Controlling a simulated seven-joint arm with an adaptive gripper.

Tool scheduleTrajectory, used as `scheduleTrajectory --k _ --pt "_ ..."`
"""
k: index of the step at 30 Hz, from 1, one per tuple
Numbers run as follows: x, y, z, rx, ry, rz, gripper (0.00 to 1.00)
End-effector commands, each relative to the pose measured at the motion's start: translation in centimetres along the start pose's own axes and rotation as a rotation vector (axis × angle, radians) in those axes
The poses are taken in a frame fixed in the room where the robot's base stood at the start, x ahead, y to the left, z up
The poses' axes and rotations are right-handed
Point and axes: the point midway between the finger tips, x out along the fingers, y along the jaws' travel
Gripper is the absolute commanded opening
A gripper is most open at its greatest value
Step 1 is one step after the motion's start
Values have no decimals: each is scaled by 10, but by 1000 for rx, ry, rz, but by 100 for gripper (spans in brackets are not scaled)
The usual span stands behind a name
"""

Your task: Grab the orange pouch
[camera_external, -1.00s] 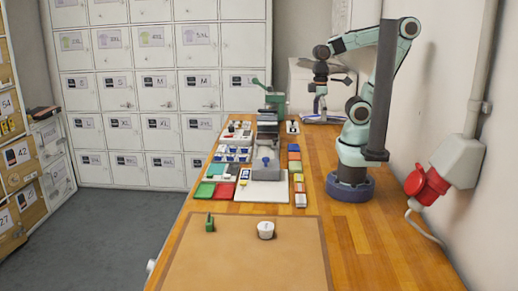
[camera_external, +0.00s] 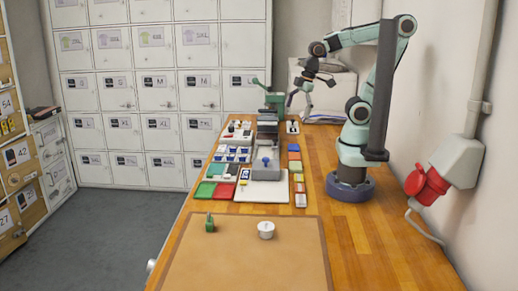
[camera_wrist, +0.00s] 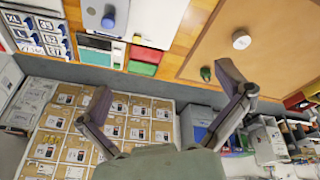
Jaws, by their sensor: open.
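My gripper (camera_external: 300,99) is open and empty, raised above the far right part of the bench; its two spread fingers also show in the wrist view (camera_wrist: 168,82). No pouch can be made out for sure. In the outside view a row of small coloured items lies along the right side of the bench goods, and one of them looks orange (camera_external: 294,156); it is too small to tell if it is a pouch. My gripper is well above that row and touches nothing. No orange pouch shows clearly in the wrist view.
A grey and green press-like device (camera_external: 266,150) stands mid-bench on a white plate. Green and red flat items (camera_external: 224,191) lie at its left. A brown mat (camera_external: 245,262) at the front holds a white round item (camera_external: 266,230) and a small green item (camera_external: 210,224). Lockers (camera_external: 150,90) stand behind.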

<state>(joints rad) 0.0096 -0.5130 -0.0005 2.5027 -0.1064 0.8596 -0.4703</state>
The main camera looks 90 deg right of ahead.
Motion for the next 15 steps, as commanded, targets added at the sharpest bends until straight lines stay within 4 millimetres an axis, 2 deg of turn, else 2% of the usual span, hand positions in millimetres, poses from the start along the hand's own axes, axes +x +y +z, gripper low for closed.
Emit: scheduleTrajectory --k 1,3,5,8,11,12,14,15 --pt "6 18 -13 -50 21 34 100" --pt "17 46 -24 -98 35 82 100" --pt "27 72 -27 -117 31 117 100" --pt "49 119 -19 -113 4 163 100" --pt "78 170 12 -51 -45 185 100" --pt "92 189 34 -4 -70 183 100" --pt "112 210 72 94 -104 166 100" --pt "125 218 98 174 -124 146 100"
